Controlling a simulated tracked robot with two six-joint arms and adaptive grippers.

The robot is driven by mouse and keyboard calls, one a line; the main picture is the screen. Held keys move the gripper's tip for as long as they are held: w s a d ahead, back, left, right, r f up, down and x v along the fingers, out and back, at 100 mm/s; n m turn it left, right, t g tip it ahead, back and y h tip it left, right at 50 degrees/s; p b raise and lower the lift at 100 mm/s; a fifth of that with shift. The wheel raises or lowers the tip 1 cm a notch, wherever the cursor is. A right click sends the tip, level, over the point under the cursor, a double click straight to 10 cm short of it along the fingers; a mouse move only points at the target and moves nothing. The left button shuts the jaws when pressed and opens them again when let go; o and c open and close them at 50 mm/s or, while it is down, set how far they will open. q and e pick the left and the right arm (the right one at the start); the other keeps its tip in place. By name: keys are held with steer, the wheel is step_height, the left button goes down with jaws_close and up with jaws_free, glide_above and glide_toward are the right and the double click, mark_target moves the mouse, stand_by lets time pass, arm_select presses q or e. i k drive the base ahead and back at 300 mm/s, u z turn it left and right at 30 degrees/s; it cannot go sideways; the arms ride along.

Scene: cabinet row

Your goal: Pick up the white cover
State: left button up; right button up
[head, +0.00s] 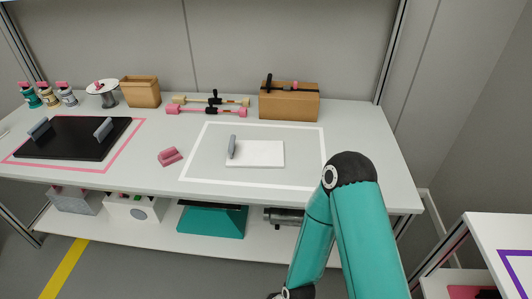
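The white cover (258,154) is a flat white rectangular plate with a grey upright handle (232,146) at its left end. It lies on the light grey bench top inside a white outlined rectangle. One teal arm of mine rises from the bottom at the right and bends at a black joint in front of the bench. That arm covers the lower right corner of the white outline.
A black plate with two grey handles (72,138) lies inside a pink outline at left. A pink block (170,156) sits between the outlines. Pink and cream bars (207,110) and a brown box (289,101) stand behind. The bench (365,140) is clear right of the cover.

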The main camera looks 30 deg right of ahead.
mark_target(241, 154)
steer(key=u, duration=0.05)
steer(key=i, duration=1)
steer(key=z, duration=0.05)
